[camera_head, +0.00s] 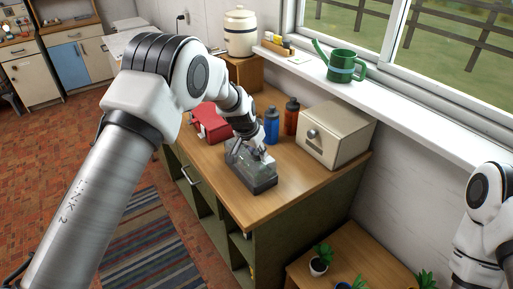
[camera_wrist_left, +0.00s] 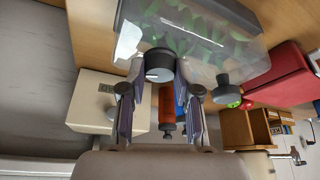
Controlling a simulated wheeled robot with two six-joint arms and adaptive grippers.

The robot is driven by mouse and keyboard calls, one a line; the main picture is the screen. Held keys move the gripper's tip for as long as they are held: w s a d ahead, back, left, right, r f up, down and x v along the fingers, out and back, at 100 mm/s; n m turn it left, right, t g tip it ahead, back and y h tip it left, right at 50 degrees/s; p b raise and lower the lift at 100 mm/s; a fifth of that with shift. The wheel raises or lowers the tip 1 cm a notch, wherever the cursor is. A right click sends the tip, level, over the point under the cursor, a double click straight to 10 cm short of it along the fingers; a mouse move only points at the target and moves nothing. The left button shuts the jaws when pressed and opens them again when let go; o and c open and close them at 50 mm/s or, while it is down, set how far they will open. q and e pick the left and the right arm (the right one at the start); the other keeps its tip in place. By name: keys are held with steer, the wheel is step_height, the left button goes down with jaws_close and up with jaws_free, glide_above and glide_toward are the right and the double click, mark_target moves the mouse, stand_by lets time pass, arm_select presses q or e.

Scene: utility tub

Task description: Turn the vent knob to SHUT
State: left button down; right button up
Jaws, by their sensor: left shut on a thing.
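A clear tub (camera_head: 246,158) with a dark base sits on the wooden counter; in the left wrist view its clear wall (camera_wrist_left: 255,62) shows green leaves inside. The dark round vent knob (camera_wrist_left: 160,64) is on the tub, with a pale mark on its face. My left gripper (camera_head: 262,153) is at the tub; in the left wrist view its fingers (camera_wrist_left: 160,92) are shut on the knob, one on each side. I cannot read any SHUT label. A second dark knob (camera_wrist_left: 228,88) shows to the right. My right arm is at the right edge; its gripper is out of view.
Blue (camera_head: 272,127) and orange (camera_head: 291,116) bottles stand behind the tub. A beige box (camera_head: 338,135) is to the right and a red case (camera_head: 210,122) to the left. A green watering can (camera_head: 343,66) stands on the sill. The counter's front right corner is bare.

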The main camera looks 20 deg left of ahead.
arm_select(q)
steer(key=shift+r+n+y, duration=0.1)
steer(key=shift+n+y, duration=0.3)
steer(key=shift+n, duration=0.5)
steer(key=shift+d+f+n+y, duration=0.1)
steer(key=shift+f+n+y, duration=0.2)
steer(key=shift+n, duration=0.7)
steer(key=n+y+b, duration=0.1)
steer(key=n+b, duration=0.1)
steer(key=b, duration=0.1)
steer(key=n+y+b, duration=0.1)
steer(key=n+b, duration=0.2)
steer(key=shift+d+f+b, duration=0.1)
steer(key=shift+b, duration=0.3)
steer(key=shift+n+g+y+b, duration=0.35)
steer(key=shift+n+b, duration=0.25)
steer(key=shift+n, duration=0.5)
steer(key=shift+w+r+n+g+y+b, duration=0.15)
steer(key=shift+n+g+y+b, duration=0.1)
steer(key=shift+n, duration=0.35)
steer(key=shift+s+r+n+g+y+b, duration=0.1)
steer(key=shift+n+g+b, duration=0.15)
steer(key=shift+n, duration=0.35)
steer(key=c, duration=0.8)
jaws_free()
